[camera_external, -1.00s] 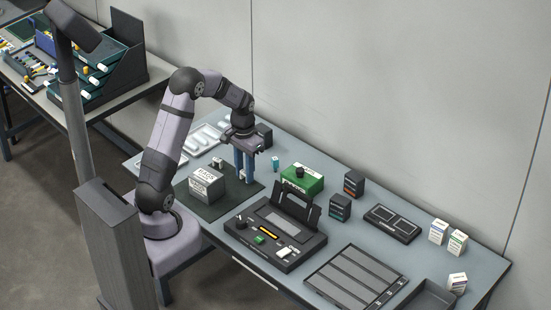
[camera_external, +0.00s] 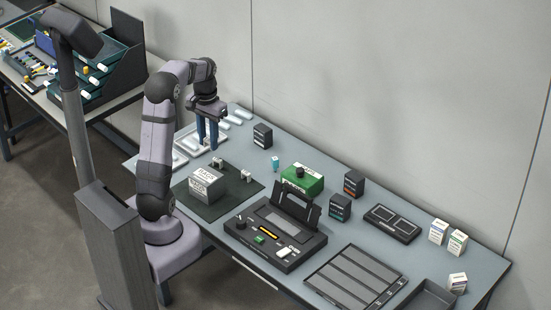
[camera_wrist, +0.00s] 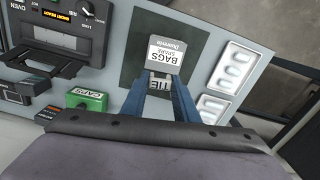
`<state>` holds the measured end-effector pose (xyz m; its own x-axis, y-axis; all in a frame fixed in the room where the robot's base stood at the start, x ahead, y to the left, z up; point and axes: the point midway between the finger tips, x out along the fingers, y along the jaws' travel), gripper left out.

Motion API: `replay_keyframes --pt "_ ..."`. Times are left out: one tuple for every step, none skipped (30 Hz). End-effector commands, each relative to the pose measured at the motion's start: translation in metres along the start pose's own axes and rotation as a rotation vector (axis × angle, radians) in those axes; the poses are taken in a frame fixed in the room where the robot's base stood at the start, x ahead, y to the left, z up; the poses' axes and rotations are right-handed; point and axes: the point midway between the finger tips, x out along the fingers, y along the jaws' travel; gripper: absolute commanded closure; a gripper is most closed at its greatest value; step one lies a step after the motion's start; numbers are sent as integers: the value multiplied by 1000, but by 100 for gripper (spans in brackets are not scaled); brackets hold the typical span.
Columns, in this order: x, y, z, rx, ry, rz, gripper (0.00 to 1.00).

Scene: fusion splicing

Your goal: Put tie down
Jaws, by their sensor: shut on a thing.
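My gripper (camera_external: 207,143) is above the pale trays at the back left of the table in the external view. In the wrist view its two blue fingers (camera_wrist: 160,88) are shut on a small pale block marked TIE (camera_wrist: 160,86). The held block is hard to make out in the external view. The grey-white box marked BAGS (camera_external: 206,184) stands on the dark mat (camera_external: 213,214); in the wrist view it shows just beyond the fingertips (camera_wrist: 167,53).
Pale moulded trays (camera_wrist: 235,68) lie beside the mat. Two small white pieces (camera_external: 217,162) (camera_external: 246,175) are near the BAGS box. A dark box (camera_external: 262,135), a green box (camera_external: 302,179) and the black splicing machine (camera_external: 275,238) stand to the right.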

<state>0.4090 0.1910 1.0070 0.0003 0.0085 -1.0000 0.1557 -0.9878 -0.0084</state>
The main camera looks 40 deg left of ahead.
Motion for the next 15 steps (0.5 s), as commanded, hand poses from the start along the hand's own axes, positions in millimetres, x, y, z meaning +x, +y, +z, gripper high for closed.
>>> replay_keyframes --pt "0 2 7 28 0 -1 93" --pt "1 3 10 44 0 -1 93" --pt "1 5 14 66 1 -1 93" --pt "1 6 17 82 0 -2 93" --pt "1 6 19 96 1 -2 93" --pt "1 7 21 116 2 -3 93" --pt "2 8 23 128 2 -3 93" --pt "2 8 23 137 2 -3 93" --pt "2 8 24 147 2 -4 93" --pt "2 8 24 152 2 -4 93" --pt "2 8 24 155 2 -4 93" --pt "2 8 24 157 2 -4 93" --pt "4 8 24 158 1 -4 93" --pt "5 8 24 158 0 -4 93" --pt "8 8 24 158 -1 -3 93"
